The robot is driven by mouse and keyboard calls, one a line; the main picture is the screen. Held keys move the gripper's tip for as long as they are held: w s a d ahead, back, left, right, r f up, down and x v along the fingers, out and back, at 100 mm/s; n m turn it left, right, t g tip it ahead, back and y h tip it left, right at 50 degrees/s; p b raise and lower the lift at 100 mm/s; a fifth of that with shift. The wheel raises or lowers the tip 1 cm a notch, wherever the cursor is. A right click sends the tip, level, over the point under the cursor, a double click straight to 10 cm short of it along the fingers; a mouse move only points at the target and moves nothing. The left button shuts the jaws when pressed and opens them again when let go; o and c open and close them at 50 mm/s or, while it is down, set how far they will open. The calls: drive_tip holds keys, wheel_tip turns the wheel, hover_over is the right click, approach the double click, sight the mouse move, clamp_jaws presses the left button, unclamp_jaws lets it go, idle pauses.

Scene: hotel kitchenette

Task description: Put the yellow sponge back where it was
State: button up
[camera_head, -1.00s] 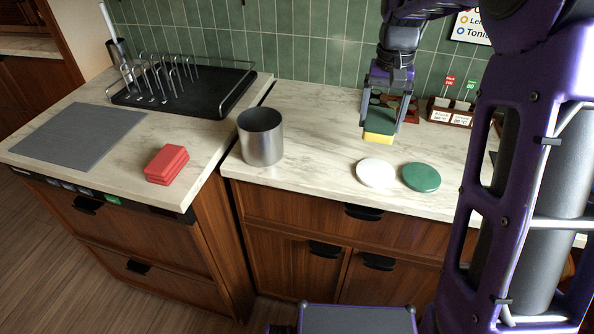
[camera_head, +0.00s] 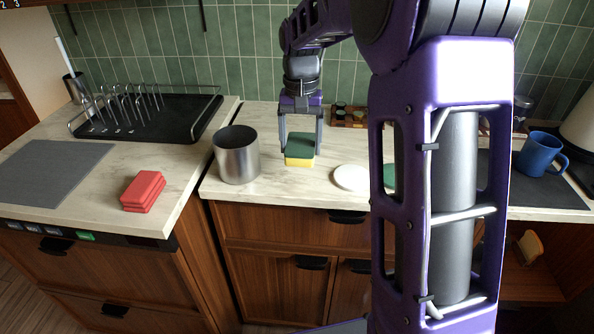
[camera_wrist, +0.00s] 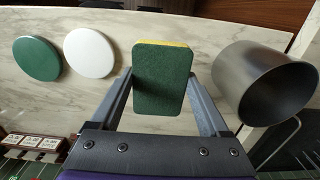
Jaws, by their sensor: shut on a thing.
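The yellow sponge (camera_head: 299,161) has a dark green scouring top. My gripper (camera_head: 301,150) is shut on it, with one finger at each side. The sponge is at or just above the marble counter, between the steel canister and the white disc; I cannot tell whether it touches the counter. In the wrist view the sponge (camera_wrist: 161,78) shows its green face, with a thin yellow edge at the top, between the fingers of my gripper (camera_wrist: 163,95).
A steel canister (camera_head: 237,160) stands close left of the sponge. A white disc (camera_head: 350,178) lies to the right, beside a green disc (camera_wrist: 37,58). A blue mug (camera_head: 540,153) stands far right.

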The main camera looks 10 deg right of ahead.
sight(300, 178)
drive_tip(key=shift+f+b, duration=0.5)
drive_tip(key=shift+f, duration=2.6)
drive_tip(key=shift+f, duration=0.15)
drive_tip(key=o, duration=1)
drive_tip(key=shift+o, duration=0.2)
wheel_tip(300, 178, up, 12)
drive_tip(key=shift+r+p, duration=0.2)
drive_tip(key=shift+p, duration=0.95)
